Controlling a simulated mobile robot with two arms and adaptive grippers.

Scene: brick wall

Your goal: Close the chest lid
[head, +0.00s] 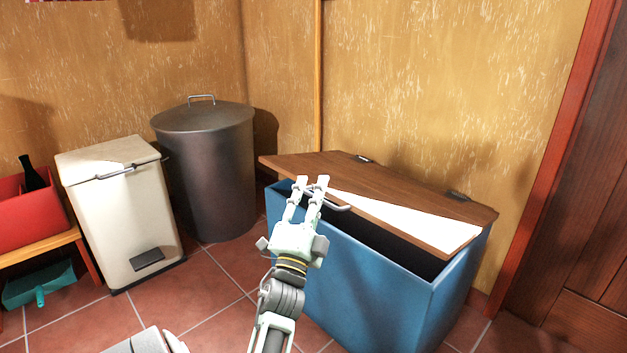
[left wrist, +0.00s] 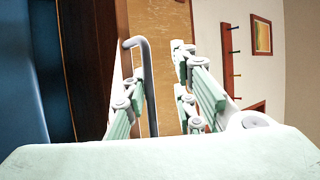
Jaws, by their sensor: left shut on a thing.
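The blue chest (head: 375,285) stands against the back wall. Its brown wooden lid (head: 400,188) is hinged at the wall side and stands partly open, with a dark gap between its front edge and the chest rim. A bright patch of light lies on the lid. My left gripper (head: 313,181) is at the lid's metal handle (head: 340,208), at the front edge. In the left wrist view the handle (left wrist: 149,85) runs between the fingers (left wrist: 158,80), and the gripper is shut on it. My right gripper is not in view.
A white pedal bin (head: 120,215) and a dark metal bin (head: 210,175) stand left of the chest. A red box (head: 25,220) with a dark bottle sits on a low bench at far left. A wooden door (head: 580,200) is at right. Tiled floor is free in front.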

